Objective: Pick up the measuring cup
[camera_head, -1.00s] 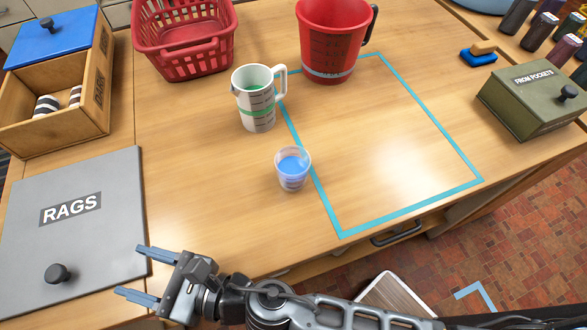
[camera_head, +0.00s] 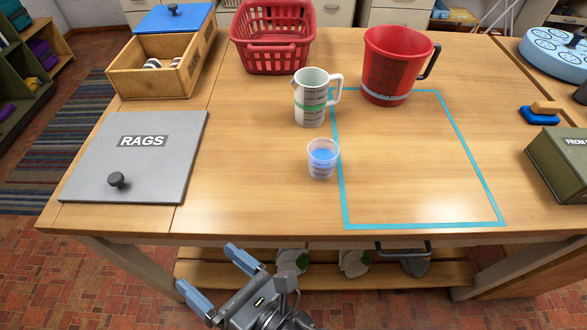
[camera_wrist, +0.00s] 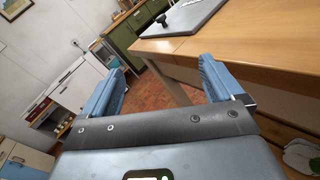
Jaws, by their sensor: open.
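Three cup-like vessels with markings stand upright on the table in the head view. A small clear cup with blue contents (camera_head: 322,160) is nearest the front edge, just left of the taped outline. A white jug with a green band (camera_head: 311,100) and a handle on its right stands behind it. A large red jug (camera_head: 388,68) with a dark handle stands farther back right. My gripper (camera_head: 207,268) is open and empty, in front of the table's front edge, left of and apart from all three. The wrist view shows its blue fingers (camera_wrist: 162,68) spread, with no vessel between them.
A grey RAGS lid (camera_head: 160,185) lies at the table's left. A wooden box (camera_head: 130,85), a red basket (camera_head: 272,55) and a green box (camera_head: 560,155) stand around. The taped outline (camera_head: 425,224) is mostly bare. A lower shelf (camera_head: 225,270) lies under the table.

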